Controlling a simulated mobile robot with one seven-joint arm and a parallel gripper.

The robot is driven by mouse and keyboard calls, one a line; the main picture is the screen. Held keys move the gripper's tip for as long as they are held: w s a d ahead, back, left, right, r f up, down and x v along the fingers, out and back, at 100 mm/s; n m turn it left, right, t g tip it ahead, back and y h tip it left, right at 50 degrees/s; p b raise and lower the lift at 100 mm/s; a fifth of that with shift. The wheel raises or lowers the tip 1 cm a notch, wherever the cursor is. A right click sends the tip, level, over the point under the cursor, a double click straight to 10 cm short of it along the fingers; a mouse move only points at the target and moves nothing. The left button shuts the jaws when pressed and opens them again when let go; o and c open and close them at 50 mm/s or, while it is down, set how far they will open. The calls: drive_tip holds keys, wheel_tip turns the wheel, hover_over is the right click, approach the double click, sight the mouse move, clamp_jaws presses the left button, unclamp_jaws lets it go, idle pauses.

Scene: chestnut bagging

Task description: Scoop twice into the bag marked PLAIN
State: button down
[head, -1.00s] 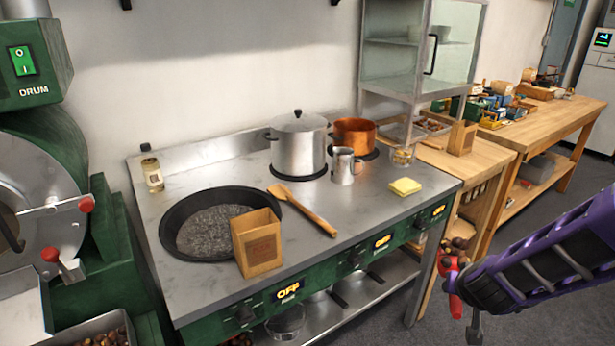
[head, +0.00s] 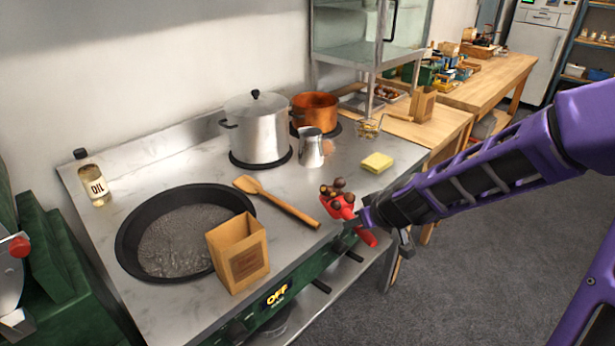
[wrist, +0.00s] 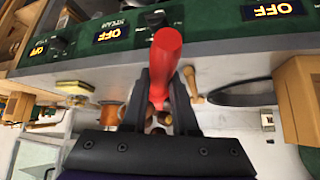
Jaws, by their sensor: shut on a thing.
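My gripper (head: 368,216) is shut on the red scoop (head: 345,208), which carries a heap of several brown chestnuts (head: 337,190). It holds the scoop over the front right part of the steel stove top (head: 345,170). In the wrist view the red scoop handle (wrist: 166,58) stands between the fingers (wrist: 168,100). An open paper bag (head: 238,262) stands upright on the front edge, left of the scoop. Another bag (head: 423,104) stands on the wooden table at the back right. I cannot read either bag's label, so I cannot tell which is PLAIN.
A black pan (head: 128,245) lies behind the near bag. A wooden spatula (head: 285,205) lies between bag and scoop. A steel pot (head: 258,135), copper pot (head: 315,110), metal jug (head: 311,150), and yellow sponge (head: 377,162) stand farther back. An oil bottle (head: 95,185) is at the left.

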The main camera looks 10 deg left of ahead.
drive_tip(key=s+a+r+n+g+h+p, duration=0.2)
drive_tip(key=s+a+r+n+h, duration=0.2)
drive_tip(key=a+r+n, duration=0.4)
drive_tip(key=s+a+r+n+g+h+p, duration=0.3)
drive_tip(key=s+a+r+n+h, duration=0.2)
drive_tip(key=a+r, duration=0.6)
drive_tip(key=shift+s+r+n+p, duration=0.3)
drive_tip(key=shift+s+r+n, duration=0.15)
drive_tip(key=shift+r+n, duration=1.05)
drive_tip(key=shift+d, duration=0.1)
